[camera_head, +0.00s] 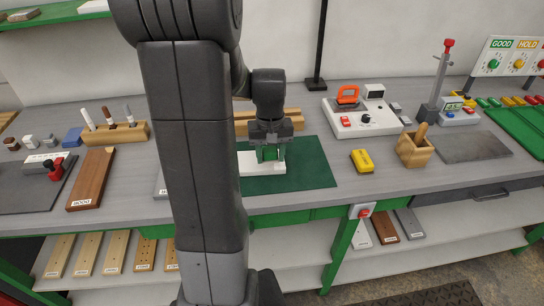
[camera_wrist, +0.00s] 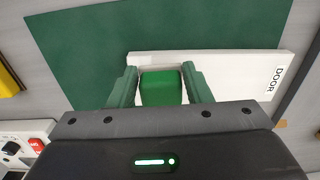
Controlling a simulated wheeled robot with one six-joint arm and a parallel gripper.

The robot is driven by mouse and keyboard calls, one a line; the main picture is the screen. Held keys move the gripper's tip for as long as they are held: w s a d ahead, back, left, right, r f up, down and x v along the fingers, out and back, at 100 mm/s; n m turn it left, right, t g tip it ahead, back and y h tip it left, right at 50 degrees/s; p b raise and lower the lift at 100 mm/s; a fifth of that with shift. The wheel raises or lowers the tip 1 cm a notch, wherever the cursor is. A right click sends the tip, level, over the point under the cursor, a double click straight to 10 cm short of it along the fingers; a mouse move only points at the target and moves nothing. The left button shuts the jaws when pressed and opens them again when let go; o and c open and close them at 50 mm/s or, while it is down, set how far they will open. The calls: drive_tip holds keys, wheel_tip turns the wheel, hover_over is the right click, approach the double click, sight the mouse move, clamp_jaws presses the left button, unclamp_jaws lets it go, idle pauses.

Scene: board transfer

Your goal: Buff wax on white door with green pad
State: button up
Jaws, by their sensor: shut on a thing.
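My gripper (camera_wrist: 162,90) is shut on the green pad (camera_wrist: 161,88), which sits between its two fingers in the wrist view. The white door (camera_wrist: 232,68) lies flat on a dark green mat (camera_wrist: 90,50), with the word DOOR on one end. The pad is over the door near its edge; whether it touches the surface I cannot tell. In the head view my gripper (camera_head: 269,148) points down over the white door (camera_head: 247,168), on the mat (camera_head: 313,170). My arm hides part of the door there. No wax is clearly visible on it.
A yellow block (camera_head: 362,161) and a wooden box (camera_head: 414,150) stand right of the mat. A white device with an orange-handled tool (camera_head: 348,96) is behind. A brown board (camera_head: 91,179) and a wooden marker holder (camera_head: 117,134) are at left. Bare bench shows right of the mat.

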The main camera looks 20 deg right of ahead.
wheel_tip(320, 180, up, 2)
drive_tip(key=shift+w+a+p, duration=0.1)
drive_tip(key=shift+w+p, duration=0.05)
drive_tip(key=shift+p, duration=0.4)
drive_tip(key=shift+r+p, duration=1.2)
drive_tip(key=shift+r, duration=0.35)
